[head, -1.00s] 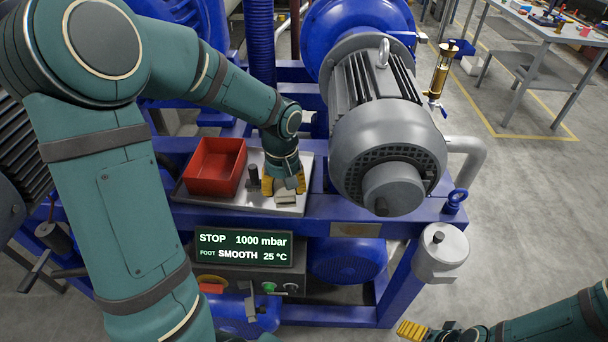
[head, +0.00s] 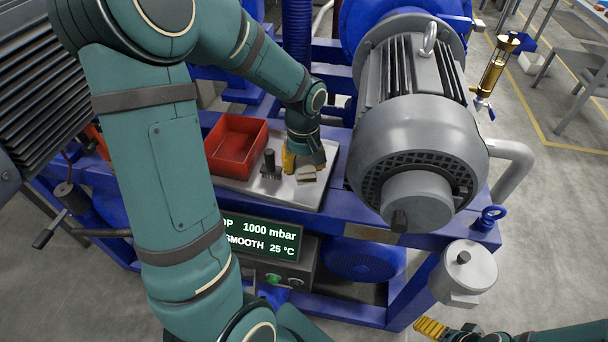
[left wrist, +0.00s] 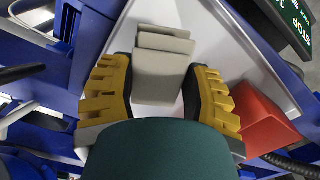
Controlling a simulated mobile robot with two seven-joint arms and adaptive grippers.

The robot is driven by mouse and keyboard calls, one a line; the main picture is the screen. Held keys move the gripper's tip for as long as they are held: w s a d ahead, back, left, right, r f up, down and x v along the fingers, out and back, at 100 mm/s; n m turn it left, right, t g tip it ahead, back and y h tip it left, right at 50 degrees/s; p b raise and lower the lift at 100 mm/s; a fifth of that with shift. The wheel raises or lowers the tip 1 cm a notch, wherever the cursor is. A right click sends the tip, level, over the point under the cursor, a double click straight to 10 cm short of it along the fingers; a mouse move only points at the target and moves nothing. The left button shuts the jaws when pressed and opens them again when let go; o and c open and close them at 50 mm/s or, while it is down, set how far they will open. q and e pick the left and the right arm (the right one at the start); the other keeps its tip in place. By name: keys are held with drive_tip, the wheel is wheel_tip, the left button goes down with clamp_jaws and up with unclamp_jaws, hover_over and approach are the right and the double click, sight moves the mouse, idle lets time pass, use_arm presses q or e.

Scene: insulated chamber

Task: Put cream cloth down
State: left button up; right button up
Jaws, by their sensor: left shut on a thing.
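The cream cloth (head: 306,174), a small folded pad, is at my left gripper (head: 303,163), low over the right part of a pale metal tray (head: 287,197). In the left wrist view the cloth (left wrist: 163,68) lies between the two yellow-padded fingers of the left gripper (left wrist: 160,97), which is shut on it. I cannot tell whether the cloth touches the tray. My right gripper (head: 432,328) is at the bottom right edge, partly cut off, with one yellow finger pad clear; its opening cannot be judged.
A red bin (head: 236,148) stands on the tray's left part, with a small dark fitting (head: 270,165) between it and my left gripper. A large grey motor (head: 415,130) is close on the right. A display panel (head: 262,238) is below the tray on the blue frame.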

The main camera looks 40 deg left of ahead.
sight(304, 174)
use_arm(q)
drive_tip(key=shift+f+b, duration=0.4)
drive_tip(key=shift+f, duration=1.4)
drive_tip(key=shift+f, duration=0.15)
drive_tip(key=o, duration=1)
